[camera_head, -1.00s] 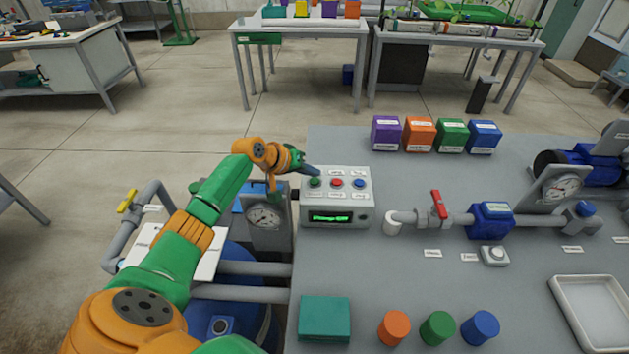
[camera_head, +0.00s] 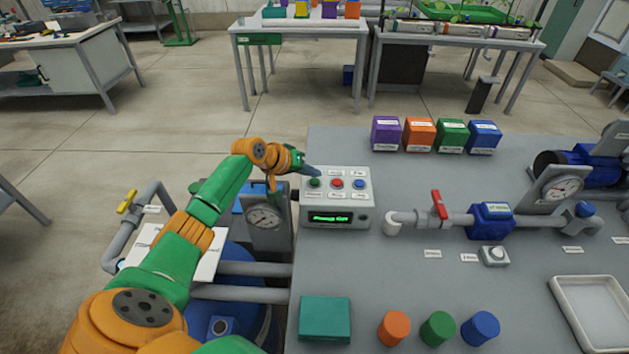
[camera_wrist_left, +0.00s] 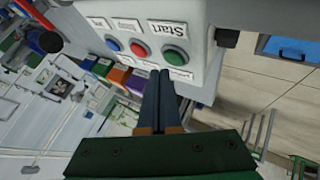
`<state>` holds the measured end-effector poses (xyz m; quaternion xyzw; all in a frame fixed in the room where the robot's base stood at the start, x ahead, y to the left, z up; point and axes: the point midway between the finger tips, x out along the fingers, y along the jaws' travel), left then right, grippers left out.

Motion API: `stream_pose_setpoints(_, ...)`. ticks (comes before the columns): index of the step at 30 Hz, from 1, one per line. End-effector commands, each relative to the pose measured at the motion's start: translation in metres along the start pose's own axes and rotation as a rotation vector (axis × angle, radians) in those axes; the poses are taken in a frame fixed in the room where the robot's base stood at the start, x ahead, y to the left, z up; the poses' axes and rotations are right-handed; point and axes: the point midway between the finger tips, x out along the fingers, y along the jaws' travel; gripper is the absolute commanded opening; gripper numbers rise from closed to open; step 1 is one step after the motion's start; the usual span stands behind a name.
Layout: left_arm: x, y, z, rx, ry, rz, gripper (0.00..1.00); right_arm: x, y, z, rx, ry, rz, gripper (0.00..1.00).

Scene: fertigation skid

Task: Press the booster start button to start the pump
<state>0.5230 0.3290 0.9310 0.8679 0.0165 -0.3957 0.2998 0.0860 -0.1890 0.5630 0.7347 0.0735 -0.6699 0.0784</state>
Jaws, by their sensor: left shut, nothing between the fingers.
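The control box (camera_head: 336,216) is light grey and stands on the grey bench, with a lit green display (camera_head: 330,218) on its front. Its top carries a green button (camera_head: 315,183), a red button (camera_head: 337,184) and a blue button (camera_head: 359,184). In the left wrist view the green button (camera_wrist_left: 175,56) has a label reading "Start" beside it. My left gripper (camera_head: 313,172) is shut and empty, its fingertips close to the green button. In the wrist view the shut fingers (camera_wrist_left: 161,76) end just beside that button; I cannot tell whether they touch. My right gripper is not in view.
A pressure gauge (camera_head: 264,217) stands left of the box. A red-handled valve (camera_head: 438,204) and pipe lie to its right. Coloured boxes (camera_head: 419,134) stand behind. A teal block (camera_head: 324,320), coloured cylinders (camera_head: 438,328) and a white tray (camera_head: 592,312) are in front.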

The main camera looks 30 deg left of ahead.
Motion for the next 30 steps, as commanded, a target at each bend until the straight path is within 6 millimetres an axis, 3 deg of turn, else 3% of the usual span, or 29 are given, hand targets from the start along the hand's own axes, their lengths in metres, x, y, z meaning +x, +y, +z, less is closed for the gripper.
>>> stream_pose_setpoints(30, 0.0060, -0.0043, 0.0045, 0.000, 0.000, 0.000, 0.00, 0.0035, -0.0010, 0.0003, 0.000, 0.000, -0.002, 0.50)
